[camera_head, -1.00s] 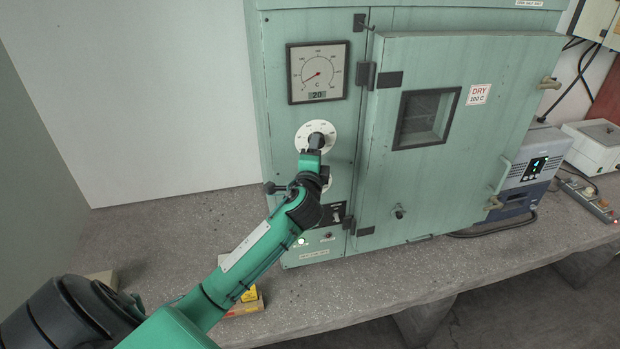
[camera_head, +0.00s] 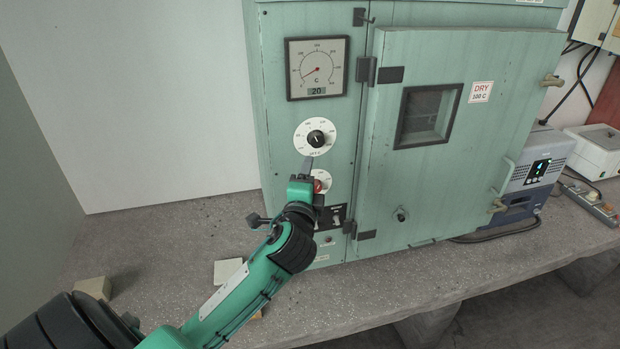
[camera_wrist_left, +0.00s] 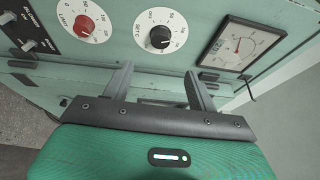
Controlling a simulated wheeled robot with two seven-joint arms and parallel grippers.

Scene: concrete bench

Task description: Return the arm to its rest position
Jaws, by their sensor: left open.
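My left arm comes in from the lower left in the head view. Its gripper (camera_head: 306,167) is in front of the green oven's control panel, just below the black knob (camera_head: 316,138) on its white dial, and apart from it. In the left wrist view the gripper (camera_wrist_left: 160,85) has its two fingers spread with nothing between them. The black knob also shows there (camera_wrist_left: 160,37), beyond the fingertips, with the red knob (camera_wrist_left: 84,25) to its left. In the head view the red knob (camera_head: 318,186) is partly hidden by the gripper. My right gripper is not in view.
The oven (camera_head: 430,200) has a closed door with a window and a dial gauge (camera_head: 317,68) at upper left. Pale blocks (camera_head: 228,270) lie on the concrete bench (camera_head: 175,235) near my arm. A blue-grey unit (camera_head: 530,175) stands right of the oven. The bench's left part is mostly clear.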

